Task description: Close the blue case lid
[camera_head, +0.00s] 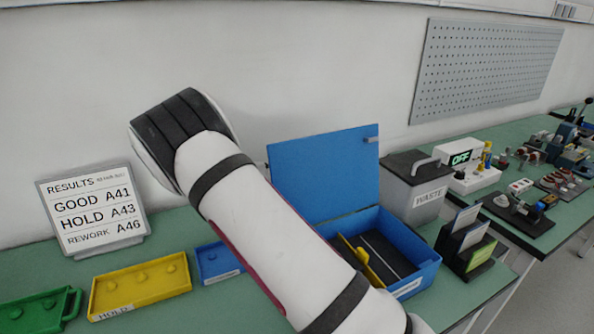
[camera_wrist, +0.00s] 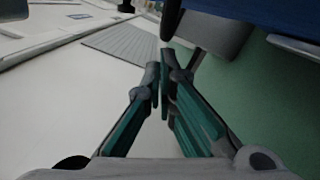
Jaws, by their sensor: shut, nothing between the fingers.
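The blue case (camera_head: 424,272) sits open on the green bench right of my arm. Its blue lid (camera_head: 325,168) stands raised at the back, with a small tab at its upper right corner. A yellow divider and dark compartments show inside the case. My arm covers the case's left and front-left part. My gripper (camera_wrist: 165,78) is shut and empty in the wrist view. In the head view it is hidden behind my arm. A blue surface (camera_wrist: 250,12), probably part of the case or lid, fills the wrist view's top right, apart from the fingertips.
A grey waste bin (camera_head: 412,190) stands right of the lid, with a card holder (camera_head: 467,245) in front of it. Yellow (camera_head: 140,287), green (camera_head: 38,312) and small blue (camera_head: 217,262) trays and a results sign (camera_head: 93,210) are at left. The wall is close behind.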

